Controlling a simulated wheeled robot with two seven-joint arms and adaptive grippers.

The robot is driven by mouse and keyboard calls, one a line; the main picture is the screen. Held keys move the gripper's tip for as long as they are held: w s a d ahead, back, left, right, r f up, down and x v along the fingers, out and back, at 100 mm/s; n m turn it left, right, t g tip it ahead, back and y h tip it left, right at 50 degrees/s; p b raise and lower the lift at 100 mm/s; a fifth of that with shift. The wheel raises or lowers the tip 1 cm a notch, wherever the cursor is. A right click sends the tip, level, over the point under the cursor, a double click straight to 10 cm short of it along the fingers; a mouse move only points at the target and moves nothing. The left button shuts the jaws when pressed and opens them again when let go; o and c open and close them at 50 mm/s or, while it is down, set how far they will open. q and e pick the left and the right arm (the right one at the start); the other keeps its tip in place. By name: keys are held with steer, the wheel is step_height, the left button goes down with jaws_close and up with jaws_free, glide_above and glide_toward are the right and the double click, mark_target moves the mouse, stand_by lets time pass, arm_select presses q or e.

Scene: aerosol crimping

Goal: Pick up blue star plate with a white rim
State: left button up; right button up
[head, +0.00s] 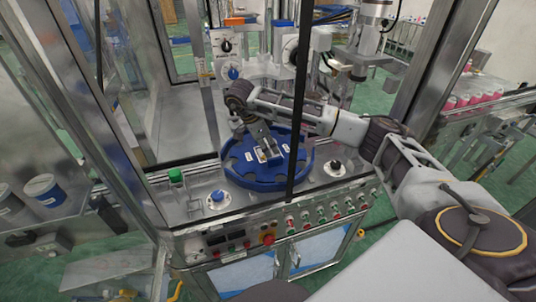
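The blue star plate (240,177) is a round, notched disc with white label-like patches. It lies on the machine's metal deck near the middle of the head view. My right arm reaches in from the right, and my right gripper (267,154) points down over the middle of the plate. The gripper and wrist hide part of the plate's centre and far side. I cannot tell whether the fingers touch it or how far apart they are. A white rim is not clearly visible. My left gripper is not in view.
A dark vertical frame post (299,100) stands close beside the plate and my forearm. A front panel (270,232) carries several buttons. A blue knob (218,196) and a green-capped part (176,178) stand left of the plate. Dials (227,46) and machinery are behind.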

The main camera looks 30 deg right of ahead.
mark_target(275, 158)
steer(key=shift+x, duration=1.2)
steer(key=shift+p+x, duration=0.65)
steer(key=shift+x, duration=0.6)
steer(key=shift+p+x, duration=0.3)
steer(key=shift+x, duration=1)
steer(key=shift+s, duration=0.1)
steer(key=shift+c, duration=0.4)
jaws_close()
